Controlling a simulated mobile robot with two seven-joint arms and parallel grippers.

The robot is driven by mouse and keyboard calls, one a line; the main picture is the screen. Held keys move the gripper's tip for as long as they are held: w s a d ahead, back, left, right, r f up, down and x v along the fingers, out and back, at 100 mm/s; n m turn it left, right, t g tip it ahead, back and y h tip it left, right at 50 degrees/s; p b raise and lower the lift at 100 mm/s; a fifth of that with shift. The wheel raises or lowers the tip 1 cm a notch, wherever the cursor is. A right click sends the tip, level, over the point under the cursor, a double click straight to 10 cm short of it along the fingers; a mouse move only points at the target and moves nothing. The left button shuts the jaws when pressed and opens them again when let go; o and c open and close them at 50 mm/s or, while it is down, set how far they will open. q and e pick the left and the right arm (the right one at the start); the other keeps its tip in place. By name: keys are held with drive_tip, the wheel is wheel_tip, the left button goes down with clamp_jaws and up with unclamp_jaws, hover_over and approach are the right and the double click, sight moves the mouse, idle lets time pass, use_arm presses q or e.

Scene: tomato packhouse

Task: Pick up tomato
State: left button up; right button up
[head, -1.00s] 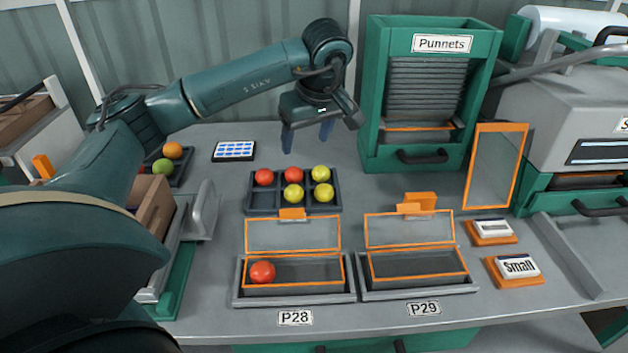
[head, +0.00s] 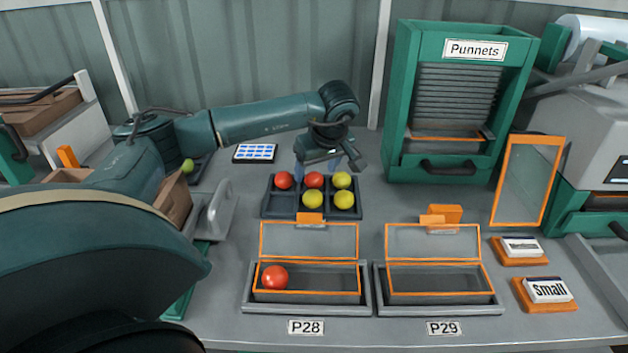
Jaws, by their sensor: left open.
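A dark tray (head: 281,205) with compartments holds two red tomatoes, (head: 283,181) at back left and a second red tomato (head: 313,180) at back middle. It also holds three yellow tomatoes: a back right yellow tomato (head: 342,180), a front middle yellow tomato (head: 312,199) and a front right yellow tomato (head: 344,200). The front left compartment is empty. My left gripper (head: 328,163) is open and empty, fingers pointing down, over the back edge of the tray. Another red tomato (head: 274,278) lies in the left punnet (head: 330,292) at P28. My right gripper is out of view.
An empty punnet (head: 430,293) with a raised clear lid stands at P29. The green Punnets dispenser (head: 400,140) stands behind it. Small (head: 548,290) and Medium (head: 521,246) stamps sit at the right. A green fruit (head: 187,166) shows behind my arm.

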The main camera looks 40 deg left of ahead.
use_arm(q)
drive_tip(key=shift+x, duration=1.1)
drive_tip(key=c, duration=0.8)
drive_tip(key=shift+r, duration=0.1)
